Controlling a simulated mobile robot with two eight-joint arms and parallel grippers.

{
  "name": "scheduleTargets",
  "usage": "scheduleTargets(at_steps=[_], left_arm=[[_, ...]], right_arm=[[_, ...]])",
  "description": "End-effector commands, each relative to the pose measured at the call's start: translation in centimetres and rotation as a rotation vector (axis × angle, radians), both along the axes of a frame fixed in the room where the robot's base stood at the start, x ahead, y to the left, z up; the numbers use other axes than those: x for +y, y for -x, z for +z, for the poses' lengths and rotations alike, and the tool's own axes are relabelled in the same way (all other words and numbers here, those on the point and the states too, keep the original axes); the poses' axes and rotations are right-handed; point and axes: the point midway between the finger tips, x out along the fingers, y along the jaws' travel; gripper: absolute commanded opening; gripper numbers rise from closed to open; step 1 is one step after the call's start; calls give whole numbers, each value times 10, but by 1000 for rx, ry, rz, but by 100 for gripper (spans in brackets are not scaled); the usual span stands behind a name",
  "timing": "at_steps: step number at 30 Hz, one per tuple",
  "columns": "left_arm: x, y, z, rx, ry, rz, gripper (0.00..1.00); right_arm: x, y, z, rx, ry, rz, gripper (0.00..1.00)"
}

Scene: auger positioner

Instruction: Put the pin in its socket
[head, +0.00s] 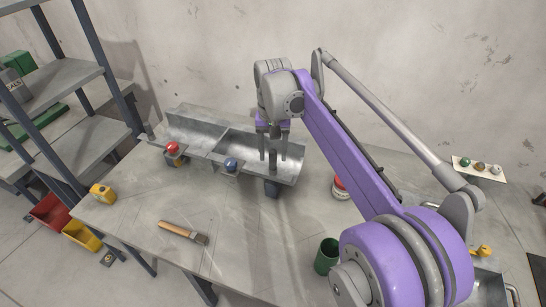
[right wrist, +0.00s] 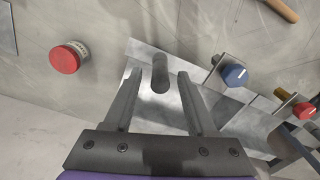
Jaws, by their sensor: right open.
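My right gripper (head: 273,156) is open above the right end of a grey metal trough (head: 212,142). In the right wrist view its two fingers (right wrist: 155,84) point down, with a dark grey cylinder, which looks like the pin (right wrist: 160,75), between them. Gaps show on both sides of the cylinder, so the fingers look apart from it. Its lower part is hidden, and I cannot tell whether it stands in anything. I cannot make out the socket with certainty. My left gripper is not in view.
A blue knob (head: 231,164) and a red knob (head: 172,148) sit on brackets along the trough's front. The table's (head: 235,265) middle front is clear.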

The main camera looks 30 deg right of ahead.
Motion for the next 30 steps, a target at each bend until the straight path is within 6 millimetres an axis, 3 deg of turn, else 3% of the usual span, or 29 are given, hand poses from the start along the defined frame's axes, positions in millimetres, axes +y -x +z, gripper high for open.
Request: scheduleTargets(at_steps=[9, 15, 23, 26, 30], left_arm=[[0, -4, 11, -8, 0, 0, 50], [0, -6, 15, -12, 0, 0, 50], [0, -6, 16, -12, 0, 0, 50], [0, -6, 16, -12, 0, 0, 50], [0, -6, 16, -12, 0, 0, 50]], right_arm=[[0, 0, 71, -1, 1, 0, 57], [0, 0, 94, 0, 0, 0, 57], [3, 3, 96, -9, 2, 11, 57], [14, 14, 86, -43, 10, 53, 57], [39, 46, 55, -136, 32, 160, 57]])
